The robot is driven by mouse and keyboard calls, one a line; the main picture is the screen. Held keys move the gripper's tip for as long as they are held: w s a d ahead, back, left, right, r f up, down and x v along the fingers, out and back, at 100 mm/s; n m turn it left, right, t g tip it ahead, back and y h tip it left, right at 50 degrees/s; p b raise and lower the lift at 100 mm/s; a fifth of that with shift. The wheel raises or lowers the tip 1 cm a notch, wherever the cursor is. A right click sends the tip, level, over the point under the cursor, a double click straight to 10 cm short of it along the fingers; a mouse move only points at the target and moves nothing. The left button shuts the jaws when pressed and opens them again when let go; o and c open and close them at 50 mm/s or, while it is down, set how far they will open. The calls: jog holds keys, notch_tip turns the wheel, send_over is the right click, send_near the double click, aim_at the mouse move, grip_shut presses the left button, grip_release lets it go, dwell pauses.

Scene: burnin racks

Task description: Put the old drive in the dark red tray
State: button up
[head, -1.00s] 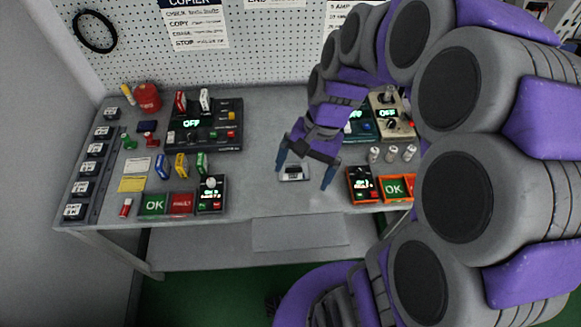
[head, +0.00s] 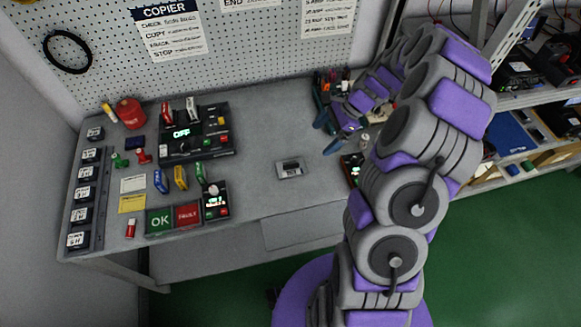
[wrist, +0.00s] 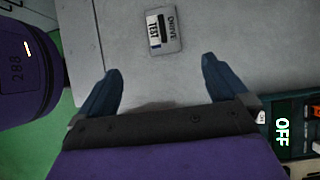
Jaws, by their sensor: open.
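A small grey drive (head: 289,168) with a white label lies flat on the bare middle of the bench. In the wrist view the drive (wrist: 163,31) reads "DRIVE" and "TEST" and lies beyond my fingertips. My gripper (head: 327,134) is open and empty, up and to the right of the drive and apart from it. Its two blue fingers (wrist: 160,66) are spread wide in the wrist view. A dark red tray marked FAULT (head: 188,214) is at the front left of the bench, beside a green one marked OK (head: 160,221).
A small black device (head: 216,201) stands right of the red tray. Coloured drives and a black copier unit (head: 192,140) are behind it. A column of labelled blocks (head: 81,192) lines the left edge. The bench between copier and drive is clear. Shelves (head: 520,110) stand at right.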

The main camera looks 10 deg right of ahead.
send_near(290, 165)
jog(key=b+x, duration=0.1)
jog(key=x, duration=0.2)
jog(key=shift+s+a+f+b, duration=0.2)
jog(key=shift+s+a+b, duration=0.15)
jog(key=shift+s, duration=0.05)
jog(key=shift+w+d+f, duration=0.1)
jog(key=shift+d+f, duration=0.4)
jog(key=shift+f, duration=0.05)
jog(key=x, duration=0.1)
jog(key=b+x, duration=0.1)
jog(key=x, duration=0.2)
jog(key=shift+w+a, duration=0.3)
jog(key=shift+a, duration=0.45)
jog(key=shift+d, duration=0.6)
jog(key=c, duration=0.5)
jog(key=shift+d, duration=0.15)
jog(key=shift+c, duration=1.4)
jog(key=shift+a, duration=0.5)
jog(key=c, duration=0.5)
